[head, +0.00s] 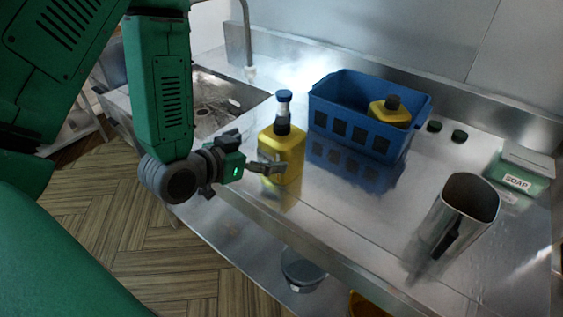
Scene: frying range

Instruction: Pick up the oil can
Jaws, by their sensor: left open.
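The oil can, which I take to be the yellow container (283,148) with a dark neck and blue cap, stands upright on the steel counter, left of the blue basket. My left gripper (272,166) comes in from the left at the can's lower body. It is open, and its fingers overlap the front of the can in the picture. I cannot tell whether they touch it. Part of the can's lower front is hidden behind the fingers. My right gripper is not in view.
A blue basket (345,157) holds another yellow container (390,110). A metal pitcher (462,210) and a green soap box (522,172) stand to the right. A sink (215,105) lies at the back left. The counter's front middle is clear. A pot (302,268) sits below.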

